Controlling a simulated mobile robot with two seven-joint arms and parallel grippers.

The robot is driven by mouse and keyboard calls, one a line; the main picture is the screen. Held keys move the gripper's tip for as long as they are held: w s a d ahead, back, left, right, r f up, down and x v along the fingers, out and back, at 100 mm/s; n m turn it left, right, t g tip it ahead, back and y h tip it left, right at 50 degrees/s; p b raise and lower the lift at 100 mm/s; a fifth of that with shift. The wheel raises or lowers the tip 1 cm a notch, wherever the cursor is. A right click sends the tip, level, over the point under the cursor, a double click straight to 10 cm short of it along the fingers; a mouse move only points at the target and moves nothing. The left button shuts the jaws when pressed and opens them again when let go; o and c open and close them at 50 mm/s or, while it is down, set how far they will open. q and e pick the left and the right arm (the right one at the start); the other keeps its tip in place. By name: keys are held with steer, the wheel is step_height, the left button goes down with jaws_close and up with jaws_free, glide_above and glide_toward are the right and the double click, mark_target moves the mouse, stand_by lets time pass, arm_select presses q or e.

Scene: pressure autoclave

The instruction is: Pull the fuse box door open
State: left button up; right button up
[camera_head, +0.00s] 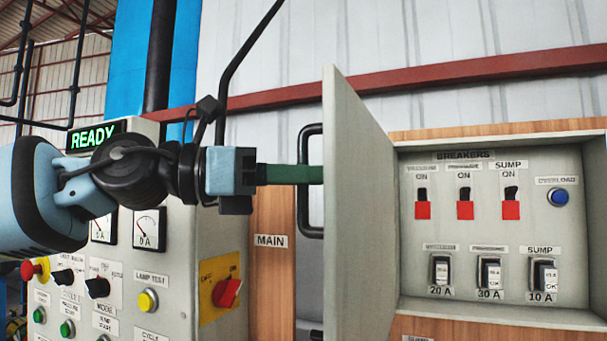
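The fuse box door (358,210) is a grey panel that stands swung open at the left side of the fuse box (495,232), so the breakers inside are visible. A black loop handle (304,215) sits on the door's outer face. My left gripper (300,174) comes in from the left, with its green fingers level at the handle's mid-height and their tips close to the door. The near finger crosses in front of the handle's upright bar. The other finger is hidden, so I cannot tell whether they grip the bar. My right gripper is not in view.
Inside the box are red-based breaker switches (465,205), fuses (488,272) and a blue overload button (558,197). A control panel (185,260) with knobs and a red-on-yellow rotary switch (226,292) stands at left below my arm. A wooden board (272,275) separates them.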

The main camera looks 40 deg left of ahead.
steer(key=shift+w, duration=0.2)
arm_select(q)
jaws_close()
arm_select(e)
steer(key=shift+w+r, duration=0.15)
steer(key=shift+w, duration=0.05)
arm_select(q)
steer(key=shift+a, duration=0.1)
steer(key=a+m+g+h, duration=0.2)
steer(key=a, duration=1.1)
steer(key=shift+w+g+h, duration=0.2)
steer(key=shift+g+h, duration=0.1)
steer(key=shift+g, duration=0.1)
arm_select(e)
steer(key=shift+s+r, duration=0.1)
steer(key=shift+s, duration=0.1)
arm_select(q)
jaws_free()
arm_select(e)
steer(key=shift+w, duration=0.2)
